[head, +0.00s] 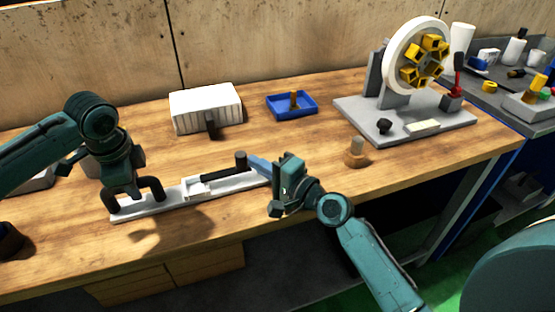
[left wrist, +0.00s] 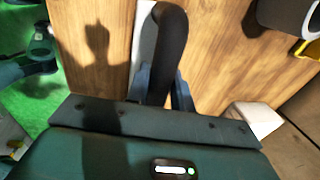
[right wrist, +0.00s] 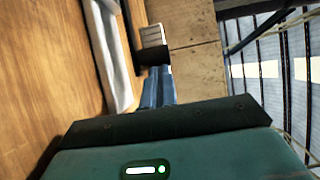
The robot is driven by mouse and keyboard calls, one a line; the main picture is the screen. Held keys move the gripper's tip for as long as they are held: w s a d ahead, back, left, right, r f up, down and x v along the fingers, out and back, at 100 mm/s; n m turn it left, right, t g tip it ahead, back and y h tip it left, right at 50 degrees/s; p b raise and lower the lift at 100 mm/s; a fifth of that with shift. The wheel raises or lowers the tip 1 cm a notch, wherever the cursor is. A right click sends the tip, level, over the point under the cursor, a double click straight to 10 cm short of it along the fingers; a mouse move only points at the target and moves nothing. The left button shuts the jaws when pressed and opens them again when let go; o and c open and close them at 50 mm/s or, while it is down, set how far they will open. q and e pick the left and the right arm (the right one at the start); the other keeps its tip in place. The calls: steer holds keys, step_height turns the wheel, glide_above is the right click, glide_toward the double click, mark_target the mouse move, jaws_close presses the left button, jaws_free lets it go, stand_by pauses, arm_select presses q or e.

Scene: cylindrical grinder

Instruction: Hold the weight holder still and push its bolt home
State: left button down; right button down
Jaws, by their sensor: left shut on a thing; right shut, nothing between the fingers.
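The weight holder is a long white bar (head: 160,203) on the wooden table, with a black looped handle at its left end. My left gripper (head: 133,190) is shut on that handle (left wrist: 168,50), which shows between its fingers in the left wrist view. The bolt is a black rod (head: 220,172) lying along the bar, with an upright knob (head: 240,159) at its right end. My right gripper (head: 254,162) is shut and empty, its fingertips just right of the knob. In the right wrist view they overlap the knob (right wrist: 152,56); whether they touch is unclear.
A white ridged box (head: 205,107) and a blue tray (head: 291,105) stand behind. A wooden piece with a peg (head: 356,153) stands to the right. The grinder wheel fixture (head: 410,115) is at the far right.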

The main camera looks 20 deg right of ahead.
steer(key=shift+a, duration=0.6)
arm_select(q)
steer(key=shift+d, duration=0.1)
arm_select(e)
steer(key=shift+s+d, duration=0.1)
steer(key=shift+d, duration=0.4)
steer(key=d, duration=0.3)
steer(key=shift+s, duration=0.4)
steer(key=v, duration=1)
arm_select(q)
steer(key=c, duration=1.1)
jaws_free()
steer(key=shift+c, duration=0.2)
